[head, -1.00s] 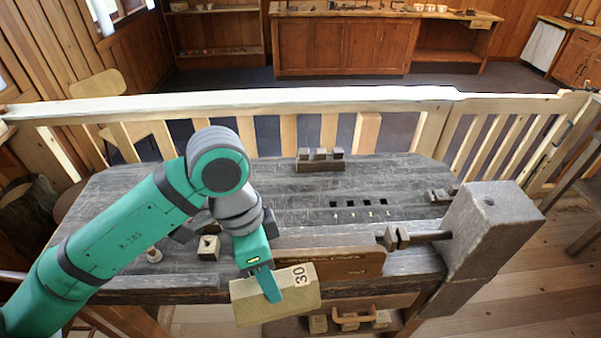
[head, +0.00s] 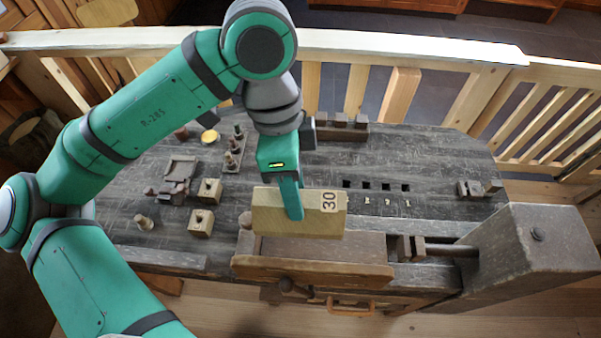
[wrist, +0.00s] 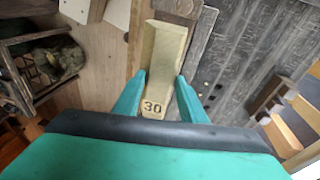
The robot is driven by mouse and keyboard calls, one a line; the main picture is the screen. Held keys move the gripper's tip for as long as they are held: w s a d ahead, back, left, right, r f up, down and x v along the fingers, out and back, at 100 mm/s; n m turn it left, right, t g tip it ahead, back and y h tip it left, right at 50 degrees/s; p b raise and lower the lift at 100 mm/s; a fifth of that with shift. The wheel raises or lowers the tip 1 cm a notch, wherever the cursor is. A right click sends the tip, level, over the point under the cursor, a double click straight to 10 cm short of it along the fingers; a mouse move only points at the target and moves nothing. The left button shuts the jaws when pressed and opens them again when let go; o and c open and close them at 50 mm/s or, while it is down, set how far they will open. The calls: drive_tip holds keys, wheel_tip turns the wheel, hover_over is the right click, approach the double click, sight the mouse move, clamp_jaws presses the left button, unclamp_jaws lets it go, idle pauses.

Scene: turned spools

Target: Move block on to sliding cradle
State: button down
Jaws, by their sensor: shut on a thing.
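The block (head: 265,212) is a long pale wooden piece marked 30. My gripper (head: 291,212) is shut on it and holds it level above the bench's front part. In the wrist view the block (wrist: 165,55) lies lengthwise between the two green fingers of my gripper (wrist: 161,88). Just below and in front of it in the head view is a brown wooden trough with a long front board (head: 315,272), apparently the sliding cradle. The block hides part of its back. I cannot tell whether block and trough touch.
A heavy grey block with a screw (head: 540,240) stands at the bench's right end. Small drilled cubes (head: 201,222), pegs and a small rack (head: 234,150) stand left on the dark bench (head: 430,150). A pale wooden railing (head: 400,48) runs behind.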

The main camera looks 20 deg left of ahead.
drive_tip(key=shift+w+f, duration=0.15)
drive_tip(key=shift+s+a+f, duration=0.1)
drive_tip(key=shift+s+f, duration=0.15)
drive_tip(key=shift+f, duration=0.3)
drive_tip(key=shift+s+a+f, duration=0.1)
drive_tip(key=shift+s+f, duration=0.1)
drive_tip(key=shift+f, duration=0.3)
drive_tip(key=shift+w+a+f+x, duration=0.1)
drive_tip(key=shift+w+a+x, duration=0.2)
drive_tip(key=shift+x, duration=1.65)
drive_tip(key=shift+w+a+f+x, duration=0.1)
drive_tip(key=shift+w+a+x, duration=0.2)
drive_tip(key=shift+x, duration=1.6)
drive_tip(key=shift+w+a+f+x, duration=0.15)
drive_tip(key=shift+a+x, duration=0.25)
drive_tip(key=shift+x, duration=1.55)
drive_tip(key=shift+a, duration=0.1)
drive_tip(key=c, duration=0.6)
unclamp_jaws()
drive_tip(key=shift+c, duration=0.2)
drive_tip(key=shift+s+d+r+v, duration=0.15)
drive_tip(key=shift+d+v, duration=0.1)
drive_tip(key=shift+v, duration=1.05)
drive_tip(key=shift+s+d+v, duration=0.15)
drive_tip(key=shift+d+v, duration=0.1)
drive_tip(key=shift+v, duration=1.05)
drive_tip(key=shift+s+d+r+v, duration=0.15)
drive_tip(key=shift+d+v, duration=0.1)
drive_tip(key=shift+v, duration=1.05)
